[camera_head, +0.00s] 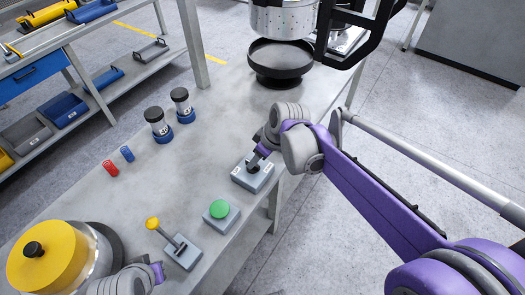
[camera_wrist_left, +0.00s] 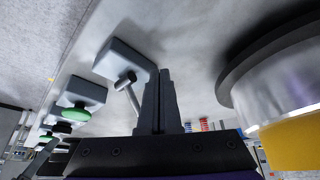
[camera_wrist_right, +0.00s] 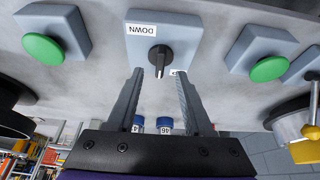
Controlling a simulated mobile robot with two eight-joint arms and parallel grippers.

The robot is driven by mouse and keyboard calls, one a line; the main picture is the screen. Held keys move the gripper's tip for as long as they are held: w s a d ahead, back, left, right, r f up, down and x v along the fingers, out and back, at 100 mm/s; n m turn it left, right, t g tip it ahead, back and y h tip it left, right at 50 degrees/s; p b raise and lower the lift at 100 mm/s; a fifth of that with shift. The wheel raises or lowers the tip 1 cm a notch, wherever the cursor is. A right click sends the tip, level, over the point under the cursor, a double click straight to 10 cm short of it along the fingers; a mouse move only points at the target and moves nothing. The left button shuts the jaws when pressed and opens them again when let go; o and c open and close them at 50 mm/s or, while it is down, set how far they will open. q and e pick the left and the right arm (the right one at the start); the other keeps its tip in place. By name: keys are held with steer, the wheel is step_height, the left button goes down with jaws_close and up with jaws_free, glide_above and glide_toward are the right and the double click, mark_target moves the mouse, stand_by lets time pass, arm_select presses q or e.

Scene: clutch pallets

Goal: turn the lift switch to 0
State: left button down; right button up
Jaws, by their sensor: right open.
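The lift switch is a grey box (camera_head: 250,178) with a dark rotary knob at the bench's right edge. In the right wrist view its black knob (camera_wrist_right: 160,57) points roughly toward my gripper. A white "DOWN" label is on the box, and a second label is mostly covered by a finger. My right gripper (camera_wrist_right: 160,73) is open, its fingertips on either side of the knob; I cannot tell whether they touch it. In the head view this gripper (camera_head: 262,152) is over the box. My left gripper (camera_head: 158,272) is low by the yellow-lidded pot, its fingers (camera_wrist_left: 160,75) together and empty.
A green button (camera_head: 219,208) and a yellow-knobbed lever (camera_head: 168,238) stand nearer along the bench edge. A second green button (camera_wrist_right: 268,69) flanks the switch. The yellow-lidded pot (camera_head: 50,257) is at lower left. Two dark-capped jars (camera_head: 157,122) stand behind. Mid-bench is clear.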

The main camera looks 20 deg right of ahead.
steer(key=shift+x, duration=1.75)
jaws_close()
